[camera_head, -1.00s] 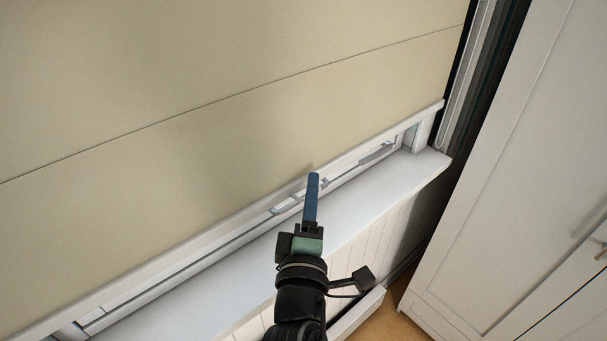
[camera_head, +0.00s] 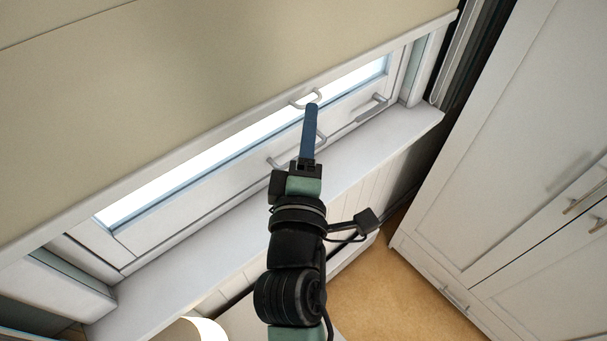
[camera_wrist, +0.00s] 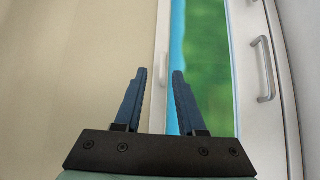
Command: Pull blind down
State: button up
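A beige blind (camera_head: 180,110) covers the upper window in the head view. Its pale bottom bar (camera_head: 200,155) hangs above the sill, with a bright strip of glass (camera_head: 185,185) showing below. A small pull handle (camera_head: 305,98) is on the bar. In the wrist view the blind (camera_wrist: 70,70) fills the left side, and the handle (camera_wrist: 170,78) shows between the fingertips. My gripper (camera_head: 313,106) is at the bar, close to this handle. In the wrist view my gripper (camera_wrist: 160,73) has its blue fingers apart, with nothing clamped. I cannot tell whether a finger touches the handle.
The window frame carries a bow-shaped handle (camera_head: 283,163) and a lever handle (camera_head: 372,107). A white sill (camera_head: 190,265) runs below. A white cabinet (camera_head: 510,140) with bar handles stands at the right. Wooden floor (camera_head: 385,300) is clear between the sill wall and cabinet.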

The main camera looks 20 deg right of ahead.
jog(key=v, duration=0.8)
jog(key=shift+s+r, duration=0.45)
jog(key=shift+a+p, duration=0.1)
jog(key=shift+p, duration=0.25)
jog(key=shift+a+f, duration=0.1)
jog(key=shift+f, duration=0.05)
